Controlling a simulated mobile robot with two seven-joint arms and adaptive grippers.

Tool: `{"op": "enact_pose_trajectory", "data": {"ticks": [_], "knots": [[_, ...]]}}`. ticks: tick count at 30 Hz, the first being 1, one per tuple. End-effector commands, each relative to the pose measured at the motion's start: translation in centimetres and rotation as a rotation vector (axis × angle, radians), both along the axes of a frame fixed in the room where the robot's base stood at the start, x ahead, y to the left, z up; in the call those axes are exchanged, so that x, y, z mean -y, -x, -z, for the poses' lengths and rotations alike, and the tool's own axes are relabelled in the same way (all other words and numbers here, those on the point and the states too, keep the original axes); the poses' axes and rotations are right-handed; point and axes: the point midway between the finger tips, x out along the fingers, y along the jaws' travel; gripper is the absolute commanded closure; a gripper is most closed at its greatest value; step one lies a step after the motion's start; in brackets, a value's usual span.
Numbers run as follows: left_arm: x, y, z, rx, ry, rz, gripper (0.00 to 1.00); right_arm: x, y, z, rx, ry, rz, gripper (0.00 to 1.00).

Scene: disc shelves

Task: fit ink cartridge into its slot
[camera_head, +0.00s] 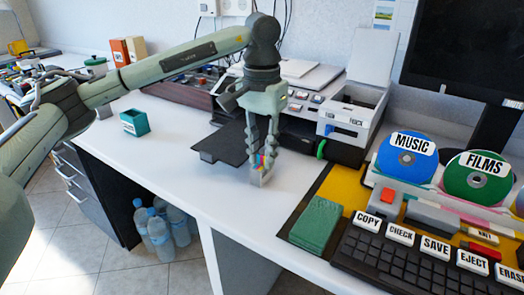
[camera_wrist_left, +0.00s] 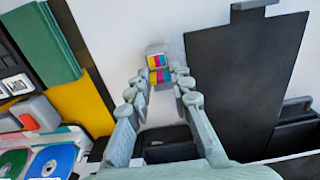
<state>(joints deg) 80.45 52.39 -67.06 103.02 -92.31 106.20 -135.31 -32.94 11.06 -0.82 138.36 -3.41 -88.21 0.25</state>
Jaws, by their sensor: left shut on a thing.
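The ink cartridge (camera_head: 260,178) is a small pale block with cyan, magenta, yellow and dark stripes. My left gripper (camera_head: 262,157) points down and is shut on it, holding it near the front part of the white desk. In the left wrist view the cartridge (camera_wrist_left: 156,62) shows between the fingertips of the left gripper (camera_wrist_left: 157,84), its striped face toward the camera. A light grey printer (camera_head: 350,112) with its lid raised stands behind and to the right of the gripper. Its cartridge slot cannot be made out clearly. My right gripper is not in view.
A dark flat panel (camera_head: 222,146) juts out beside the gripper. A green box (camera_head: 134,122) stands left. A green block (camera_head: 316,224), a black keyboard (camera_head: 400,255) and labelled discs (camera_head: 405,158) occupy the right. The white desk (camera_head: 195,185) is clear at front left.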

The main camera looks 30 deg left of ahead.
Motion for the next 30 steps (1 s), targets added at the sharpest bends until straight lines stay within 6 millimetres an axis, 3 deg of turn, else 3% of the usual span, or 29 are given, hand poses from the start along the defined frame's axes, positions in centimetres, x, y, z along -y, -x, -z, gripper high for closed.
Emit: {"op": "enact_pose_trajectory", "data": {"ticks": [11,12,14,25,30], "knots": [[0.0,0.0,0.2,0.001,0.000,0.001,1.00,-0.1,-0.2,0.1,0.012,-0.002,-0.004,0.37],[0.0,0.0,0.2,0.001,0.000,0.001,0.76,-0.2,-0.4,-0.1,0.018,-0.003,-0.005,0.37],[0.0,0.0,0.1,0.001,0.000,0.001,0.71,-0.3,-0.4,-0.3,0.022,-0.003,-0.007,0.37],[0.0,0.0,-0.3,0.002,0.000,0.001,0.71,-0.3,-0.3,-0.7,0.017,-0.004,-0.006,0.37],[0.1,-0.1,-3.0,0.005,0.000,0.002,0.71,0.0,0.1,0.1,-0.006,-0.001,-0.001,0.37]]}}
